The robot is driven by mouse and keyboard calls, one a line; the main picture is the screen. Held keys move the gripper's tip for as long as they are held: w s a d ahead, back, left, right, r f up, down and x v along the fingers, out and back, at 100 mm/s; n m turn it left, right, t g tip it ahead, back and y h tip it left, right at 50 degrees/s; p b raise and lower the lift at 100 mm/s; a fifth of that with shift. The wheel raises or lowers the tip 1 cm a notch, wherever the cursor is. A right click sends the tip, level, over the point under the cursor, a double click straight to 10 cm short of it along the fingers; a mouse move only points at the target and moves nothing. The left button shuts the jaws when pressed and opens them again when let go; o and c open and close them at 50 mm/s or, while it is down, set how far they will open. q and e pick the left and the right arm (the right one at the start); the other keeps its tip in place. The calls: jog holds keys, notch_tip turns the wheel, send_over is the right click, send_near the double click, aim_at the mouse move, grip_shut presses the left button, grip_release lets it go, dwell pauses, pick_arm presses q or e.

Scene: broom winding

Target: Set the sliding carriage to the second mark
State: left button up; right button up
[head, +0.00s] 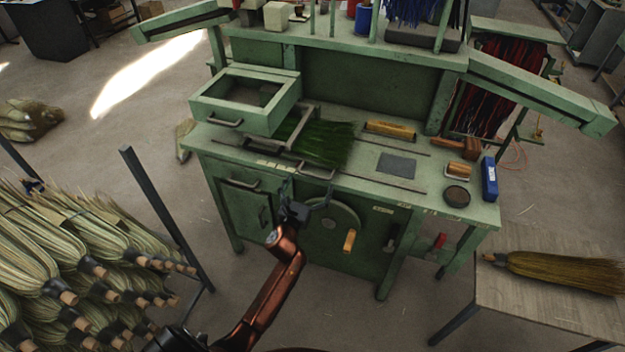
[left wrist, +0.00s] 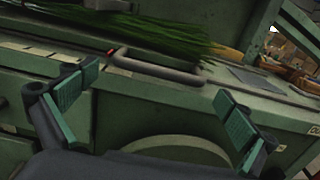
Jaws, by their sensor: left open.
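The sliding carriage seems to be the green open-topped box (head: 245,100) with a front handle at the bench's left; I cannot be sure. A grey U-shaped handle (head: 316,172) is at the bench's front edge below the green bristles (head: 320,143). The same handle shows in the left wrist view (left wrist: 158,66), with a small red spot at its left end. Pale marks (head: 275,165) lie along the front edge; which is the second I cannot tell. My left gripper (head: 303,190) is open and empty, in front of the handle and apart from it. My right gripper is out of view.
The green workbench (head: 440,205) carries a yellow block (head: 390,130), a mallet (head: 457,147), a dark round tin (head: 457,196) and a blue box (head: 489,178). A wheel with a yellow crank handle (head: 349,240) sits on its front. Brooms (head: 60,250) are stacked at left.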

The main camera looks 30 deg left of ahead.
pick_arm(q)
jog(key=shift+x, duration=1.2)
jog(key=shift+c, duration=0.7)
